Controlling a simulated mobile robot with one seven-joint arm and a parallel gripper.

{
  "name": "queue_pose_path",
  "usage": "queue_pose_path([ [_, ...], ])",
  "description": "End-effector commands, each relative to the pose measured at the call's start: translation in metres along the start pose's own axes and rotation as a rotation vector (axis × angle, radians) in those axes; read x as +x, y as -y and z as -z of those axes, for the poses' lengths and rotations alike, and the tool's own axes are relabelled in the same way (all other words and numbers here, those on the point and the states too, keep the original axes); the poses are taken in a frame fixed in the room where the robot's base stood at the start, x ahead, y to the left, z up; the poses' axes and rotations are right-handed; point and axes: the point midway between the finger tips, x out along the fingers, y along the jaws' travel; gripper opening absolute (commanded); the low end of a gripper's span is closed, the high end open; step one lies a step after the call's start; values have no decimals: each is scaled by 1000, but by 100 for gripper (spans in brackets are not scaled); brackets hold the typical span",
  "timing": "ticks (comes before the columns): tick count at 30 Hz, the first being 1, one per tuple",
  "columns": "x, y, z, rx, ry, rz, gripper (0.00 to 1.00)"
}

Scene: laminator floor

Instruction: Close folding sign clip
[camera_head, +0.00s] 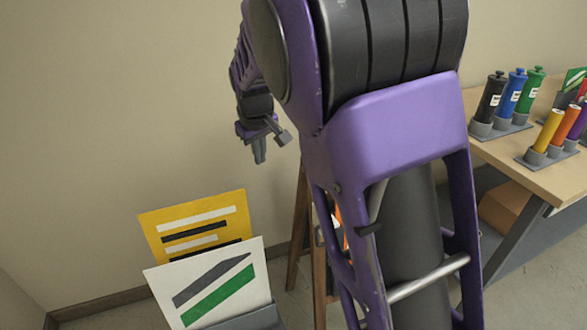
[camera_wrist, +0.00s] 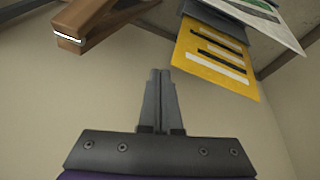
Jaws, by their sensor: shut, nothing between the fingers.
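The folding sign's wooden frame (camera_head: 299,228) stands near the wall in the head view, mostly hidden behind my arm. Only its legs and a bit of orange show. In the wrist view, a brown wooden part (camera_wrist: 90,20), apparently the sign's top end, is at the upper left and has a thin bright strip on it. I cannot make out the clip or its state. My gripper (camera_head: 270,145) is in the air by the wall, to the left of and above the visible legs. In the wrist view its fingers (camera_wrist: 160,78) are together and empty, apart from the wood.
A yellow striped board (camera_head: 195,222) and a white board (camera_head: 210,287) stand in a grey holder at lower left. A wooden table (camera_head: 500,155) at right bears several coloured cylinders in grey stands. The air around my gripper is clear, with the wall behind.

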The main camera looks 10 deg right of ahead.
Motion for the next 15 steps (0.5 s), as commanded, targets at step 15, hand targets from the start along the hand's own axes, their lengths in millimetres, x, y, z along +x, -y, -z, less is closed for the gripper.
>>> queue_pose_path([
  [15, 60, 23, -98, -735, 471, 197, 0],
])
